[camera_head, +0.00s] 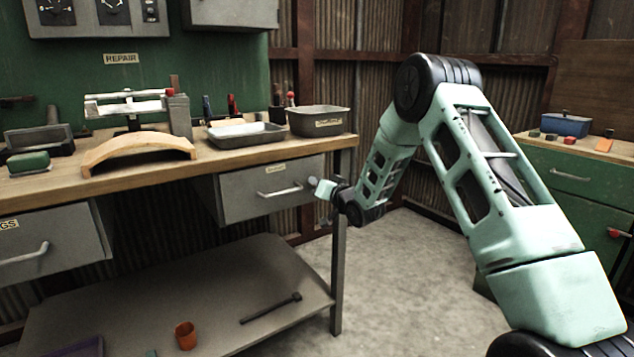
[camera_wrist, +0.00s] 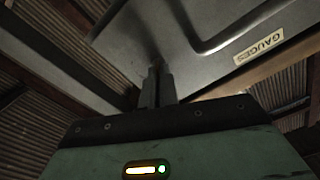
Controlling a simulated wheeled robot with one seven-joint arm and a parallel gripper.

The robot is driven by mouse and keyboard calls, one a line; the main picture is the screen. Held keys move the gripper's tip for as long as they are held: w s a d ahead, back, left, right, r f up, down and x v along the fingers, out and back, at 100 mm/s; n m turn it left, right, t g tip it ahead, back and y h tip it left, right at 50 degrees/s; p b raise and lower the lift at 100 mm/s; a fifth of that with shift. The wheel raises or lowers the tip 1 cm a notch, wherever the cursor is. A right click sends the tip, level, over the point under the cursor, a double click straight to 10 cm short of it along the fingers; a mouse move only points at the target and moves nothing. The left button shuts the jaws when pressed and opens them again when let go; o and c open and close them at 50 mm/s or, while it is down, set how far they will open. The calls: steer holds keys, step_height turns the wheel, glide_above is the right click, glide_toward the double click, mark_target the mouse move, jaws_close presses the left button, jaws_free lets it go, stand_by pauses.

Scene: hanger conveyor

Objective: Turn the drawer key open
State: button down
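The grey drawer (camera_head: 268,188) hangs under the right end of the wooden bench, its front closed against the frame. It has a bar handle and a small label, which reads GAUGES in the wrist view (camera_wrist: 264,46). A small round grey lock piece (camera_head: 312,182) shows at the right end of its front. My gripper (camera_head: 319,187) is right at this piece. In the wrist view my two fingers (camera_wrist: 157,82) are close together against the drawer front, with a small dark piece, seemingly the key (camera_wrist: 157,62), between their tips. The key is mostly hidden by the fingers.
The bench top (camera_head: 240,158) overhangs the drawer, and a metal leg (camera_head: 338,270) stands just below my gripper. A second drawer (camera_head: 50,245) is at left. A low shelf (camera_head: 230,285) holds an orange cup (camera_head: 186,335) and a hammer (camera_head: 270,309). The floor at right is clear.

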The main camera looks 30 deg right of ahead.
steer(key=m+p, duration=0.1)
steer(key=m, duration=0.3)
steer(key=m+p, duration=0.1)
steer(key=m, duration=0.3)
steer(key=m+p, duration=0.1)
steer(key=m, duration=0.3)
steer(key=shift+d+f+m+p, duration=0.2)
steer(key=shift+f+m+p, duration=0.05)
steer(key=shift+m+p, duration=0.15)
stand_by(0.3)
steer(key=c, duration=1.7)
jaws_free()
steer(key=s, duration=1.1)
steer(key=s+p, duration=0.1)
steer(key=s, duration=0.5)
steer(key=shift+s+d, duration=0.2)
steer(key=shift+d, duration=0.1)
